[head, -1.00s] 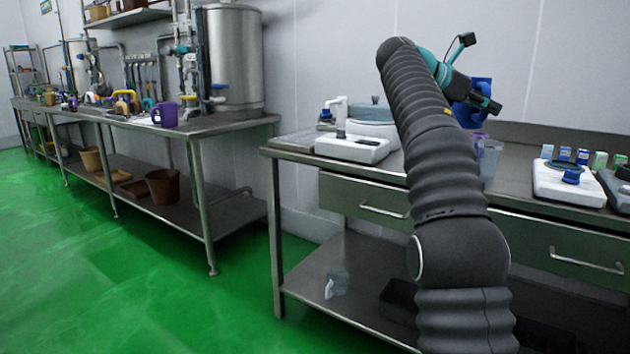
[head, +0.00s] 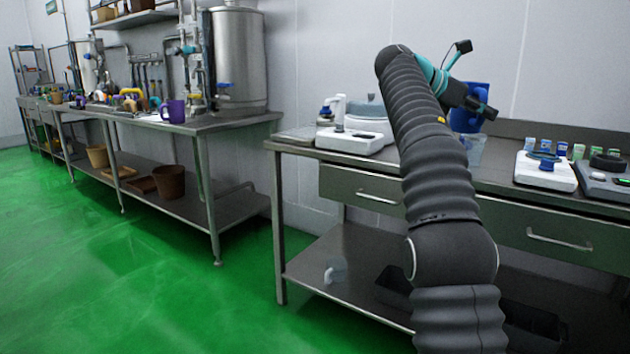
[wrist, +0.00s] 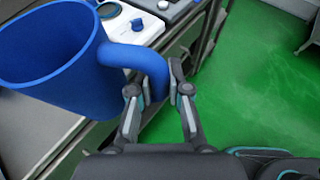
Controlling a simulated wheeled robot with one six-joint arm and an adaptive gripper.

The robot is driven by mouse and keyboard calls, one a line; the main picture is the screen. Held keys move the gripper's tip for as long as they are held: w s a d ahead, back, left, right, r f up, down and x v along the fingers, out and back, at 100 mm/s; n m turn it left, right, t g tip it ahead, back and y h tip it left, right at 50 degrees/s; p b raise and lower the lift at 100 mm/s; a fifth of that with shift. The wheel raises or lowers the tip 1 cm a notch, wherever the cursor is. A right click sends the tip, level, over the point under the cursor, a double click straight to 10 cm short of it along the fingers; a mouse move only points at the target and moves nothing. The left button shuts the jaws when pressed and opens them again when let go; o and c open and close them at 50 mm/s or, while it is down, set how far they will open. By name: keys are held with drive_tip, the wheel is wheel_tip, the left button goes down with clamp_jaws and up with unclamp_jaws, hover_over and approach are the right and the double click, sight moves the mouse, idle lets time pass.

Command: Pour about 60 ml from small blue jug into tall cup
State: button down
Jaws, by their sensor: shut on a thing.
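The small blue jug (head: 466,121) is held up above the right-hand steel table, partly behind my gripper (head: 488,108). In the wrist view, my gripper (wrist: 160,88) is shut on the handle of the jug (wrist: 45,55). The jug's open mouth shows a blue inner wall; I see no liquid in it. A clear cup (head: 470,152), likely the tall cup, stands on the table just below the jug, partly hidden by my arm. I cannot tell whether jug and cup touch. The cup is not visible in the wrist view.
A white scale (head: 546,172) and a dark device (head: 608,180) stand on the table at right, with several small cartons behind. A white appliance (head: 350,141) stands left of my arm. Another steel table (head: 190,127) with a purple mug (head: 173,111) is further left.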

sight(472, 122)
drive_tip(key=f, duration=0.1)
drive_tip(key=w+f, duration=0.2)
drive_tip(key=shift+w+a, duration=0.25)
drive_tip(key=shift+w+a+f+n+t, duration=0.2)
drive_tip(key=shift+w+f+n+t, duration=0.1)
drive_tip(key=shift+w+f+t, duration=0.25)
drive_tip(key=w+a+f+n+t+y, duration=0.2)
drive_tip(key=a+f+n+t, duration=0.25)
drive_tip(key=f, duration=0.65)
drive_tip(key=w+a+f+n+t+y, duration=0.1)
drive_tip(key=a+f+n+t+y, duration=0.15)
drive_tip(key=a+f, duration=0.65)
drive_tip(key=s+a+f+n+t+y, duration=0.1)
drive_tip(key=s+f, duration=0.5)
drive_tip(key=f, duration=0.6)
drive_tip(key=s+a+f+n+t+y, duration=0.2)
drive_tip(key=s+a+f+n+y, duration=0.2)
drive_tip(key=f, duration=0.9)
drive_tip(key=s, duration=0.3)
drive_tip(key=shift+s+a+f+n, duration=0.15)
drive_tip(key=shift+a+n, duration=0.1)
drive_tip(key=shift+n, duration=0.15)
drive_tip(key=shift+t, duration=0.25)
